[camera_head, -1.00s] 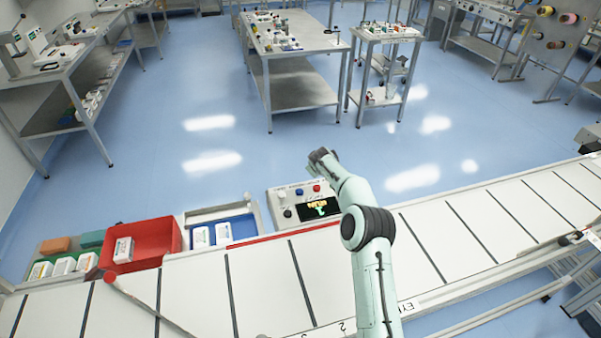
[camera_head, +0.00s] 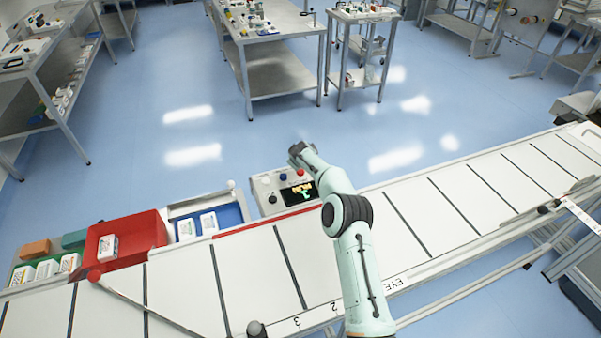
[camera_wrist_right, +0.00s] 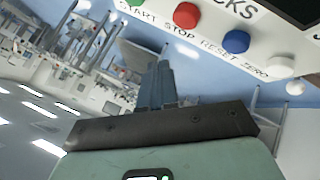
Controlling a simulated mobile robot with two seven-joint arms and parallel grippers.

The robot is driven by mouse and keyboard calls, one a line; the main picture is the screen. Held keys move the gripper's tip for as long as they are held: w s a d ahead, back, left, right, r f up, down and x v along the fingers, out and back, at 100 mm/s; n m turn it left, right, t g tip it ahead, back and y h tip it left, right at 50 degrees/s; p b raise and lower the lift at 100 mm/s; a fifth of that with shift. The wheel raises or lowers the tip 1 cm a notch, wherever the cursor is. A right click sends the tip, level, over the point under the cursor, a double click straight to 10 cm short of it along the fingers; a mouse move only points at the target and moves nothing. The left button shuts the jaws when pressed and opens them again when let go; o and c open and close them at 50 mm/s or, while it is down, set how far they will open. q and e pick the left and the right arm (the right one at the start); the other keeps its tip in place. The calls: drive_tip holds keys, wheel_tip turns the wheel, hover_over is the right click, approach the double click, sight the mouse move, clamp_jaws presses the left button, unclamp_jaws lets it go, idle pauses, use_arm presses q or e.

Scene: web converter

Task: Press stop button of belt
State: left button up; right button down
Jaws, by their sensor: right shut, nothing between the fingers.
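The control panel (camera_head: 272,200) stands at the far edge of the belt (camera_head: 255,265). In the right wrist view its button row shows along the top, labelled START, STOP, RESET, ZERO. The red button (camera_wrist_right: 186,15) sits by STOP, with a green one (camera_wrist_right: 135,3) to its left, and a blue one (camera_wrist_right: 236,41) and a white one (camera_wrist_right: 281,67) to its right. The red button also shows in the head view (camera_head: 300,173). My right gripper (camera_wrist_right: 157,80) is shut and empty, just beyond the panel near the red button, apart from it in the wrist picture. My left gripper is out of view.
A red bin (camera_head: 140,232) with a white box, a blue tray (camera_head: 229,216) and a green tray (camera_head: 22,274) stand left of the panel. A rod with a red ball end (camera_head: 94,275) lies across the belt's left part. Open blue floor lies beyond.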

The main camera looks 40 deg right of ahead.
sight(300, 173)
drive_tip(key=shift+s+f, duration=0.1)
drive_tip(key=shift+f, duration=0.7)
drive_tip(key=shift+w+f, duration=0.2)
drive_tip(key=shift+f, duration=0.8)
drive_tip(key=shift+f, duration=0.15)
idle(0.6)
drive_tip(key=shift+f, duration=0.3)
drive_tip(key=shift+s+f, duration=0.1)
drive_tip(key=shift+f, duration=0.6)
idle(0.8)
drive_tip(key=shift+r, duration=1.05)
drive_tip(key=shift+r, duration=0.1)
